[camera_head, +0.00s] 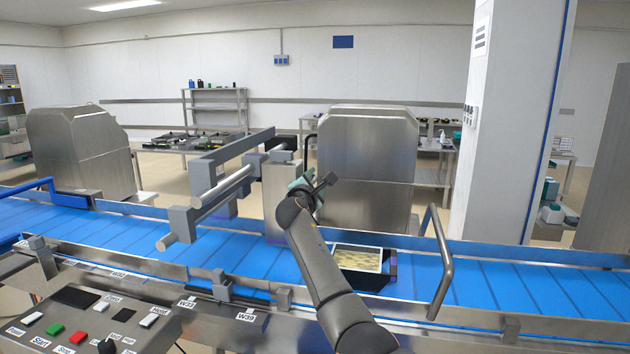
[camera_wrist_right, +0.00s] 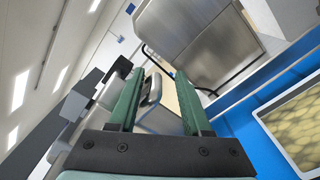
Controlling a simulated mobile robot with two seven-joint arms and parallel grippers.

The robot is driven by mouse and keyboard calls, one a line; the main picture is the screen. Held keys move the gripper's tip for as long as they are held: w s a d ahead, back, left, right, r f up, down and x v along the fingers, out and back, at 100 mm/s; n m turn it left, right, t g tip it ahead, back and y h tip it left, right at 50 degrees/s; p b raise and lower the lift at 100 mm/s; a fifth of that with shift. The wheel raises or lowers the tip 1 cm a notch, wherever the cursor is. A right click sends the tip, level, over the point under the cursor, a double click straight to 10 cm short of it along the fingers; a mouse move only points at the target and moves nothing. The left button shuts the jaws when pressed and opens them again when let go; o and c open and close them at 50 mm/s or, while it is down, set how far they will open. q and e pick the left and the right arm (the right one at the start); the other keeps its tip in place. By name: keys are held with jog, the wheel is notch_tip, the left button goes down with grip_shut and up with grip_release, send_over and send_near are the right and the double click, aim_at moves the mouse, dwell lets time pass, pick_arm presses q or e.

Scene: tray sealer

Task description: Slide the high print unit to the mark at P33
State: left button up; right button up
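The print unit (camera_head: 205,172), a grey frame with arms and rollers, reaches across the blue conveyor left of centre. I take it to be the high print unit. Its upper end meets a grey post (camera_head: 278,205) behind the belt. My right gripper (camera_head: 299,184) is beside the post's upper part, right of the rollers. In the right wrist view its green fingers (camera_wrist_right: 156,78) stand apart, with a grey rounded metal part visible beyond the gap; contact is unclear. A W33 label (camera_head: 187,303) is on the front rail; I cannot read a P33 mark. My left gripper is not in view.
A tray with yellowish contents (camera_head: 357,260) lies on the blue conveyor (camera_head: 480,285), right of my forearm. A bent metal handle (camera_head: 443,265) rises at its right. A control panel (camera_head: 85,320) is at front left. A steel cabinet (camera_head: 367,160) stands behind.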

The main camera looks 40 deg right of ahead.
jog(key=shift+a+r, duration=0.1)
jog(key=shift+a, duration=0.1)
jog(key=shift+a, duration=0.15)
jog(key=b+v, duration=0.1)
jog(key=v, duration=1.1)
jog(key=shift+s, duration=0.15)
dwell(0.4)
